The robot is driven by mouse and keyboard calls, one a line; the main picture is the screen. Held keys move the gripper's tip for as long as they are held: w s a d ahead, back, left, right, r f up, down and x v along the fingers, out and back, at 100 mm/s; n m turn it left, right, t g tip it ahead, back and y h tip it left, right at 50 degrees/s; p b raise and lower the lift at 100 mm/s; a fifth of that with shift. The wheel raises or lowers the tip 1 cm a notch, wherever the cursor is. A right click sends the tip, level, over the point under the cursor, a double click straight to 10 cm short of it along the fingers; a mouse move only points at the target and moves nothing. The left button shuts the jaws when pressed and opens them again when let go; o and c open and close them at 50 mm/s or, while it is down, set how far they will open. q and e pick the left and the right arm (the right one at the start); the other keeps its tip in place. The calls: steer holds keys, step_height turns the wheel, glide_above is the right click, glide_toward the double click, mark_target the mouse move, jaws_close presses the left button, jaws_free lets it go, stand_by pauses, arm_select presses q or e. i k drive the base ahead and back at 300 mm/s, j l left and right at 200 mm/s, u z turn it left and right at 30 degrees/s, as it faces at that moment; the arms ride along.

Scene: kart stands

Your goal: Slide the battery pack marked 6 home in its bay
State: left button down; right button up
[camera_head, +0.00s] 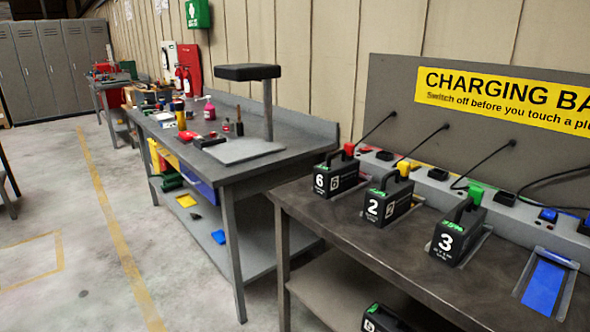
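The battery pack marked 6 (335,177) is a black box with a handle, a white 6 and a green label. It stands on the dark charging bench (420,268) at its left end, with a red plug (349,149) and cable at its top rear. Its bay is mostly hidden behind and under the pack, so I cannot tell how far in it sits. Neither of my grippers is in view.
Pack 2 (388,204) and pack 3 (459,234) stand to its right, then an empty bay with a blue floor (543,287). Another pack (381,318) lies on the lower shelf. A cluttered grey workbench (260,165) stands left. The floor at left is clear.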

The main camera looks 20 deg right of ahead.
mark_target(333, 178)
steer(key=i+z, duration=0.4)
steer(key=i+j+z, duration=0.25)
steer(key=i+z, duration=0.15)
